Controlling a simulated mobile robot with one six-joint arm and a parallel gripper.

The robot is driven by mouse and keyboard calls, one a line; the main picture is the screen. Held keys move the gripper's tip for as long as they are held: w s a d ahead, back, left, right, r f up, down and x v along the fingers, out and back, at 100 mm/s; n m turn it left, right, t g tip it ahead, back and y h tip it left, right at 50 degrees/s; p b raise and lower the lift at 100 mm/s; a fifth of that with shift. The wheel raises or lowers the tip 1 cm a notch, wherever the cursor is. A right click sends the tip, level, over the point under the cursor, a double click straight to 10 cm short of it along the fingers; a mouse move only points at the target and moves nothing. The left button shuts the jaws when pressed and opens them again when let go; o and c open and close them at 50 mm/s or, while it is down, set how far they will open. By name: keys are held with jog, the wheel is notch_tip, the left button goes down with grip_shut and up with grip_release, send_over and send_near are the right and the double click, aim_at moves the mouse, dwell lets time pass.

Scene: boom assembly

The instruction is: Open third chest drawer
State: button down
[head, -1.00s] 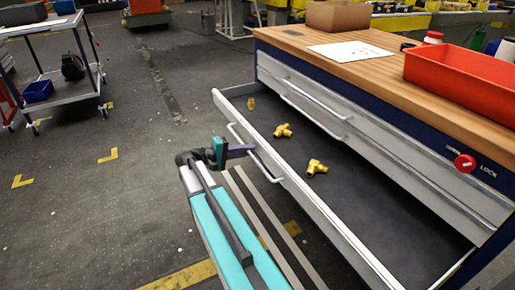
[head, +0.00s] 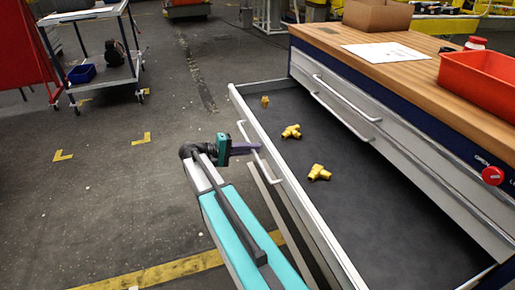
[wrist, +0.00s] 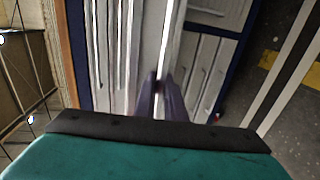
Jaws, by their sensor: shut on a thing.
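The chest (head: 400,110) has a wooden top and light grey drawer fronts. Its third drawer (head: 370,215) is pulled far out, showing a dark floor with several brass fittings (head: 319,173) on it. My gripper (head: 246,149) is at the drawer's bar handle (head: 262,165), with its purple fingers shut on it. In the wrist view the fingers (wrist: 161,95) close on a thin light bar, and the fingertips partly hide the handle. The two drawers above (head: 400,140) are shut.
An orange-red bin (head: 480,82), a cardboard box (head: 377,15) and a white paper sheet (head: 385,51) lie on the top. A red lock knob (head: 493,175) is at right. A trolley (head: 105,75) stands at back left. The floor between is clear.

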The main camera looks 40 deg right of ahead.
jog(key=c, duration=1.8)
grip_release()
jog(key=shift+c, duration=0.2)
jog(key=shift+a, duration=0.1)
jog(key=v, duration=0.7)
jog(key=shift+p, duration=0.3)
jog(key=shift+w+a, duration=0.1)
jog(key=shift+a, duration=0.05)
